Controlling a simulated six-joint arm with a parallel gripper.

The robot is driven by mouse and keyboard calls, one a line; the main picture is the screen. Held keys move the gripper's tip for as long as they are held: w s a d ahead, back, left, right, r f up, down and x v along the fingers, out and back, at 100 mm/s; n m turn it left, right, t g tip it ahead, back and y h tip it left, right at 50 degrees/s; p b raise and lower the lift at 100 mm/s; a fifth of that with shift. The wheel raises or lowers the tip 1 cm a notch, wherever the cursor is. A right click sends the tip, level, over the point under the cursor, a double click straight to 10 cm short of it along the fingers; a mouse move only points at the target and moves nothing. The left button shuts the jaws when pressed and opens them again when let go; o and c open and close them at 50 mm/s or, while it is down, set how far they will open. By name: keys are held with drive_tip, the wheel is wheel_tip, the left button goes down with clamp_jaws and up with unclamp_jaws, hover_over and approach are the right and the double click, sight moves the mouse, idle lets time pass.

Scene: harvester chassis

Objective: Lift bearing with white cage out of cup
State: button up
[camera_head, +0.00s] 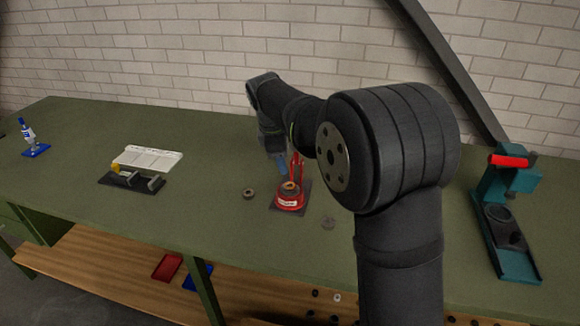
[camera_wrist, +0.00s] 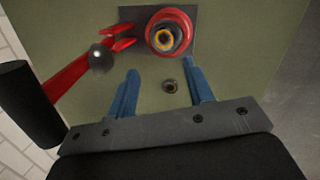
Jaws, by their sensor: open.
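A red cup-shaped device (camera_head: 290,203) stands on a dark square plate on the green bench. In the wrist view the red cup (camera_wrist: 152,41) is at the top centre, with a ring-shaped bearing (camera_wrist: 164,40) inside it, showing a yellow-orange inner ring. A white cage cannot be made out. My gripper (camera_head: 281,168) is above and behind the cup in the head view.
A small ring (camera_wrist: 170,87) lies on the bench near the cup. In the head view one ring (camera_head: 249,193) lies left of the cup and a grey disc (camera_head: 328,222) right. Red levers (camera_wrist: 75,73) rise beside the cup. A teal press (camera_head: 508,225) stands far right.

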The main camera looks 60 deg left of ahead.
sight(291, 185)
drive_tip(key=n, duration=0.1)
drive_tip(key=f+n, duration=0.1)
drive_tip(key=n, duration=0.1)
drive_tip(key=w+a+f+n, duration=0.1)
drive_tip(key=n, duration=0.1)
drive_tip(key=shift+f+h, duration=0.1)
drive_tip(key=shift+h, duration=0.2)
drive_tip(key=shift+w+d+f+n+h, duration=0.15)
drive_tip(key=shift+w+f+n, duration=0.2)
drive_tip(key=shift+f, duration=0.3)
drive_tip(key=shift+w+d+f+n+h, duration=0.15)
drive_tip(key=shift+w+f+n, duration=0.1)
drive_tip(key=shift+w+f, duration=0.3)
drive_tip(key=shift+s+f, duration=0.1)
drive_tip(key=shift+f, duration=0.85)
drive_tip(key=shift+s+x, duration=0.2)
drive_tip(key=shift+x, duration=0.6)
drive_tip(key=shift+s+x, duration=0.2)
drive_tip(key=shift+x, duration=0.65)
drive_tip(key=c, duration=0.8)
drive_tip(key=shift+w+r+v, duration=0.1)
drive_tip(key=shift+w+v, duration=0.15)
drive_tip(key=shift+v, duration=0.9)
drive_tip(key=shift+w+r+v, duration=0.1)
drive_tip(key=shift+w+v, duration=0.2)
drive_tip(key=shift+v, duration=0.8)
drive_tip(key=shift+w+v, duration=0.25)
drive_tip(key=shift+v, duration=0.9)
